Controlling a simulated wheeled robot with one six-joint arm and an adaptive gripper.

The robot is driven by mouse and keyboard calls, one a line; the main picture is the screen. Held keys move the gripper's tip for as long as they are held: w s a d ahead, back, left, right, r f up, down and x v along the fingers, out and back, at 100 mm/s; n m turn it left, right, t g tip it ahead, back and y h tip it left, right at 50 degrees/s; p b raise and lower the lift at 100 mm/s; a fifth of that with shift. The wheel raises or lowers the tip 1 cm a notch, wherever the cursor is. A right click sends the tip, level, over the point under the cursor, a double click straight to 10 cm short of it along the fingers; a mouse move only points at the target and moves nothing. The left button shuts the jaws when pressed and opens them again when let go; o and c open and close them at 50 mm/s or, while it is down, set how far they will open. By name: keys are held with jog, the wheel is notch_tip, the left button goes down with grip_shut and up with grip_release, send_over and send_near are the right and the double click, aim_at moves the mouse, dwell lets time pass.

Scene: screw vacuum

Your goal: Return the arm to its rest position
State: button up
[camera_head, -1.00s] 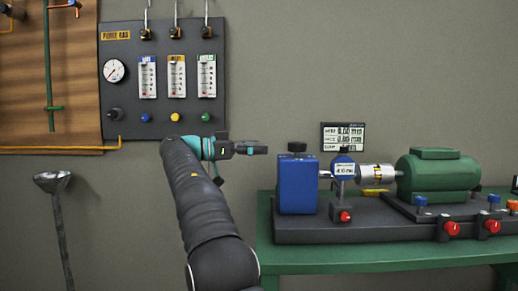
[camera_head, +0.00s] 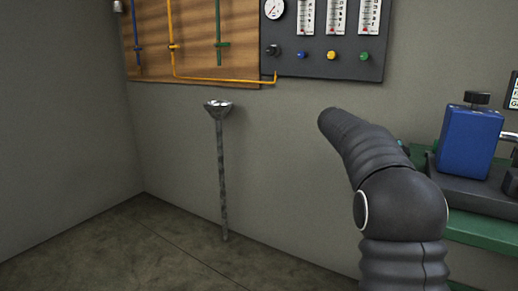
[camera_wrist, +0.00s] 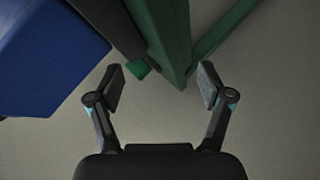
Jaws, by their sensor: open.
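My arm shows in the head view as a dark ribbed sleeve, bent at a rounded joint and reaching toward the wall at right of centre. My gripper is out of sight there. In the wrist view my gripper (camera_wrist: 160,88) is open, its two fingers spread with nothing between them. Beyond the fingers are the green frame of the bench (camera_wrist: 172,45) and, at the upper left, the blue block (camera_wrist: 45,55). I cannot tell how far the fingertips are from the green frame.
The blue block (camera_head: 468,142) stands on the green bench (camera_head: 485,233) at right, close to my arm. A grey gas panel (camera_head: 325,55) hangs on the wall above. A funnel on a pole (camera_head: 222,170) stands left of my arm. The floor at left is clear.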

jog(key=s+a+f+n+t+y, duration=0.1)
jog(key=s+a+f+n+y, duration=0.25)
jog(key=s+a+f, duration=0.45)
jog(key=s+a+f+n+t+y, duration=0.1)
jog(key=s+a+f+n+y, duration=0.35)
jog(key=s, duration=0.55)
jog(key=s+a+f+m+t+y, duration=0.1)
jog(key=s+a, duration=0.4)
jog(key=s, duration=0.5)
jog(key=s+a+f+m+t+y, duration=0.1)
jog(key=s+a+y, duration=0.2)
jog(key=s, duration=0.8)
jog(key=shift+s+a, duration=0.3)
jog(key=shift+a, duration=0.75)
